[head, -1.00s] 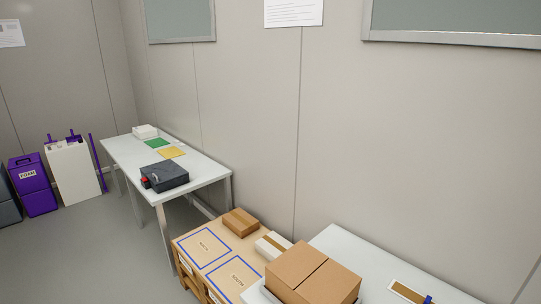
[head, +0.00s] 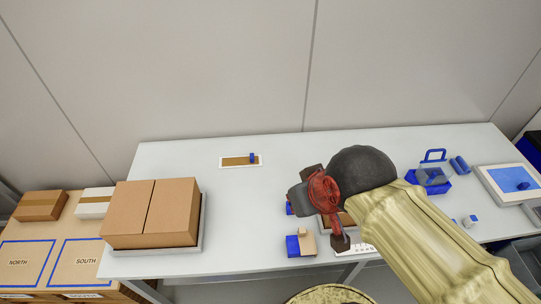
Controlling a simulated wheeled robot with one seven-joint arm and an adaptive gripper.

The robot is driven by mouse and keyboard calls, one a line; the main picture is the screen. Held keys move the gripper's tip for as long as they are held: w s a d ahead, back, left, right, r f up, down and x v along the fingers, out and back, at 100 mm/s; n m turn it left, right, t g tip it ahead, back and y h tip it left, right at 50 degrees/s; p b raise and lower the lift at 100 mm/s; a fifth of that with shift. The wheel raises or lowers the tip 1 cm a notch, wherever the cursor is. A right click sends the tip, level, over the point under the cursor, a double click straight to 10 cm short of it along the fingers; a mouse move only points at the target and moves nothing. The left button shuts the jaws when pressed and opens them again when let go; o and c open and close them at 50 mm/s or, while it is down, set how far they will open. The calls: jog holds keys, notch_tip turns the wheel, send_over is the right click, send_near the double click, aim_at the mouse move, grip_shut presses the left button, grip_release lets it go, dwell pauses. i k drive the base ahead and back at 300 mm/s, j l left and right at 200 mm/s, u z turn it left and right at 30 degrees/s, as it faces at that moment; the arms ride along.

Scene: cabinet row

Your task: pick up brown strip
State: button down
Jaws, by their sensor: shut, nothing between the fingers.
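The brown strip (head: 235,161) lies flat inside a white border near the back edge of the white table, left of centre in the head view. A small blue piece (head: 252,158) sits on its right part. My gripper (head: 340,242), with red linkage and dark finger ends, is over the middle front of the table, to the right of the strip and nearer the front edge. It is shut and empty, well apart from the strip. My gripper and arm hide part of the table and things beneath them.
A large cardboard box (head: 152,210) stands on the table's left end. A blue and tan item (head: 300,244) is by the front edge. A blue basket-like item (head: 431,176) and a framed panel (head: 508,184) are at right. The table around the strip is clear.

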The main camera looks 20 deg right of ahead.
aim_at(251, 160)
jog(key=i+j+z, duration=0.1)
jog(key=j+z, duration=0.25)
jog(key=i+j+z, duration=0.1)
jog(key=j+z, duration=0.45)
jog(key=z, duration=0.2)
jog(key=i+j, duration=0.05)
